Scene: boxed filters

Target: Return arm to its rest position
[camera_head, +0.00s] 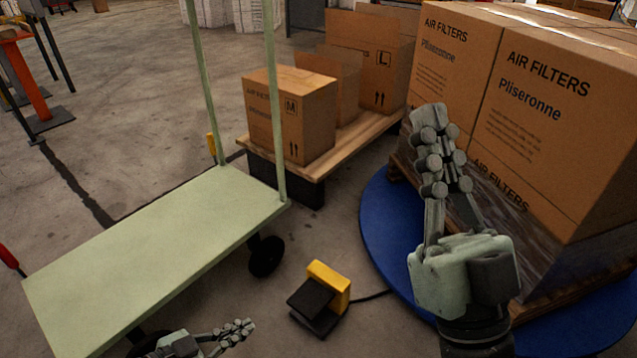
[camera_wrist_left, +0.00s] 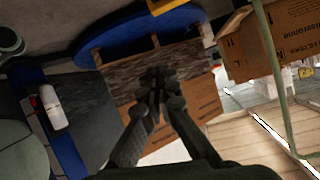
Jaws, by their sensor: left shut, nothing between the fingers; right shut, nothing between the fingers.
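My left gripper (camera_head: 240,328) is at the bottom edge of the head view, in front of the green cart's near edge. It is shut and empty; most of its arm is out of the picture. Its closed fingers also show in the left wrist view (camera_wrist_left: 158,82), with nothing between them. My right gripper (camera_head: 440,150) is raised at the right of the head view, fingers upward, shut and empty. It overlaps the stacked air filter boxes (camera_head: 540,110) in the picture; I cannot tell how far apart they are.
A flat green cart (camera_head: 150,255) with upright posts stands at left. Cartons (camera_head: 290,110) sit on a wooden pallet (camera_head: 335,158) behind it. The box stack stands on a blue turntable (camera_head: 378,225). A yellow and black pedal (camera_head: 322,298) with a cable lies on the floor between.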

